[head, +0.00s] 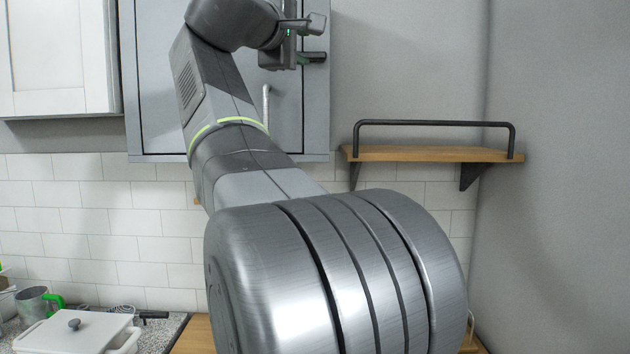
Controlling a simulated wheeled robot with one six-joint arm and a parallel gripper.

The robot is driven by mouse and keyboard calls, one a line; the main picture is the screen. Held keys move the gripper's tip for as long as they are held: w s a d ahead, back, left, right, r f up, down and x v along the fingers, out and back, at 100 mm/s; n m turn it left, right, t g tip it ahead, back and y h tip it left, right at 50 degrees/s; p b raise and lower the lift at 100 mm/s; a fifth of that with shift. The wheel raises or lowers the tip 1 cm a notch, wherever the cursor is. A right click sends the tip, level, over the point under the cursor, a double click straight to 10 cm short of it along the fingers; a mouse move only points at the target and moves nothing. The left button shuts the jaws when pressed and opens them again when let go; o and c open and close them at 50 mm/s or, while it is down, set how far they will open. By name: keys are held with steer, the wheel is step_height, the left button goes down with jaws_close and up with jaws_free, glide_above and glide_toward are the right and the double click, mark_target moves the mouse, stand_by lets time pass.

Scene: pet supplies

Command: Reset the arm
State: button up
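My arm rises through the middle of the head view, large and close, and bends at the top. My gripper (317,40) is at the top, in front of a grey cabinet (160,80). Its two dark fingers are apart, one above the other, and point right. Nothing shows between them, so it looks open and empty. My arm hides much of the cabinet door and the counter below.
A wooden wall shelf (430,153) with a black rail is to the right, with nothing on it. A white cabinet (60,60) hangs at the upper left. A white lidded dish (75,335) and a metal mug (35,305) stand on the counter at the lower left.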

mark_target(320, 56)
steer(key=p+x, duration=0.2)
steer(key=x, duration=0.7)
steer(key=shift+s, duration=0.1)
